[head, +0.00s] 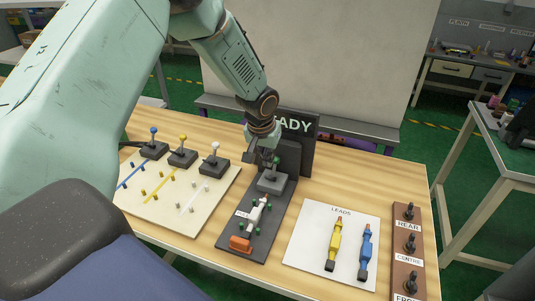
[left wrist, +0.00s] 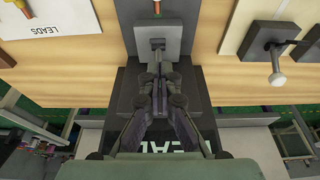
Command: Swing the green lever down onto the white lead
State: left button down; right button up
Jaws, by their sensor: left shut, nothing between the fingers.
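The white lead (head: 258,212) lies on the board in front of the block, between small green pegs. My left gripper (head: 268,158) is shut and empty, pointing down at the lever. In the left wrist view my closed fingers (left wrist: 158,66) are just behind the grey block (left wrist: 165,30) and partly hide the lever. I cannot tell whether they touch it. My right gripper is not in view.
A dark upright sign (head: 296,127) stands close behind the gripper. A pale board (head: 220,190) with blue, yellow and white levers lies at left. A LEADS card (head: 310,235) with yellow and blue leads and a brown peg strip (head: 408,225) lie at right.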

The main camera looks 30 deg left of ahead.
aim_at(273, 171)
pick_arm(q)
jog(key=x, duration=0.4)
jog(key=shift+d, duration=0.25)
jog(key=shift+w+f+b, duration=0.15)
jog(key=shift+f+b, duration=0.15)
jog(key=shift+f, duration=0.1)
jog(key=shift+w+a+f, duration=0.1)
jog(key=shift+w+f, duration=0.05)
jog(key=shift+f, duration=0.2)
jog(key=shift+a, duration=0.1)
jog(key=shift+r, duration=0.15)
